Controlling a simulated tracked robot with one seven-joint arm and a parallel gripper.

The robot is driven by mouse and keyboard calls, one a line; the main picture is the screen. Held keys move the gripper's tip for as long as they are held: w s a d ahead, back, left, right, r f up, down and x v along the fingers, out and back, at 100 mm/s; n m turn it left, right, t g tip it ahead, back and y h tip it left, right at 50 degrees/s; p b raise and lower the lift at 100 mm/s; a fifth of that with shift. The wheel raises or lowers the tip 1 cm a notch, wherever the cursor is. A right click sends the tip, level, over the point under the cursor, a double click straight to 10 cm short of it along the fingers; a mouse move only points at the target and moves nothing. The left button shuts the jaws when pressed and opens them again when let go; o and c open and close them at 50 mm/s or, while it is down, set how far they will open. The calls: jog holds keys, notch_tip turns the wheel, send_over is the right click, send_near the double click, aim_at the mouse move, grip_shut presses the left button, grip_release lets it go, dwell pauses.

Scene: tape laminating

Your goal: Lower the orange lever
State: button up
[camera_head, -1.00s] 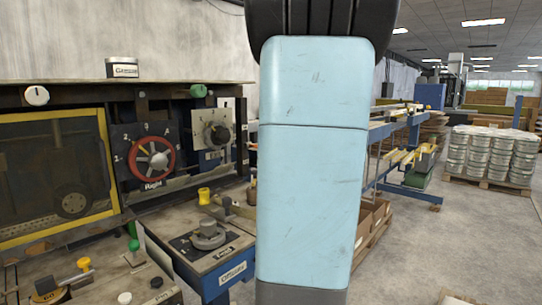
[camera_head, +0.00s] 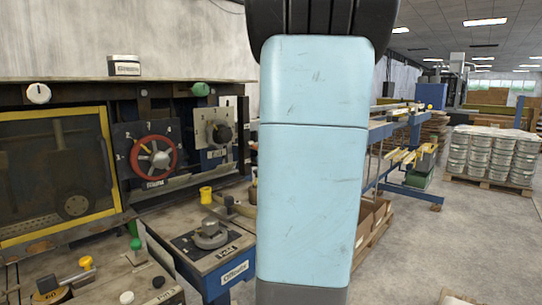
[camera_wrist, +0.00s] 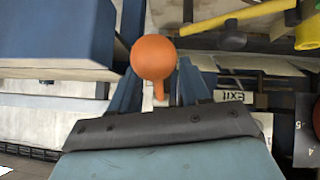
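The orange lever (camera_wrist: 153,57) shows in the wrist view as a round ball knob on a short orange stem. My gripper (camera_wrist: 157,72) is open, with one blue finger on each side of the lever. The stem lies in the gap between the fingers, with space visible on both sides. I cannot tell whether the ball is level with the fingertips or just beyond them. In the head view the orange lever and the gripper are not visible; my pale blue arm link blocks the middle.
In the wrist view, a blue box (camera_wrist: 60,32) is at the left and a yellow cylinder (camera_wrist: 308,36) at the upper right. In the head view, the machine has a red-rimmed dial (camera_head: 153,157), a yellow knob (camera_head: 206,194) and a blue control box (camera_head: 217,258). Open floor (camera_head: 455,240) lies right.

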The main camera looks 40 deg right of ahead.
jog(key=shift+o, duration=0.9)
jog(key=shift+s+d, duration=0.2)
jog(key=shift+s, duration=0.05)
jog(key=shift+s+r, duration=0.1)
jog(key=shift+s, duration=0.05)
jog(key=v, duration=1.3)
jog(key=shift+s+a, duration=0.1)
jog(key=shift+s, duration=0.05)
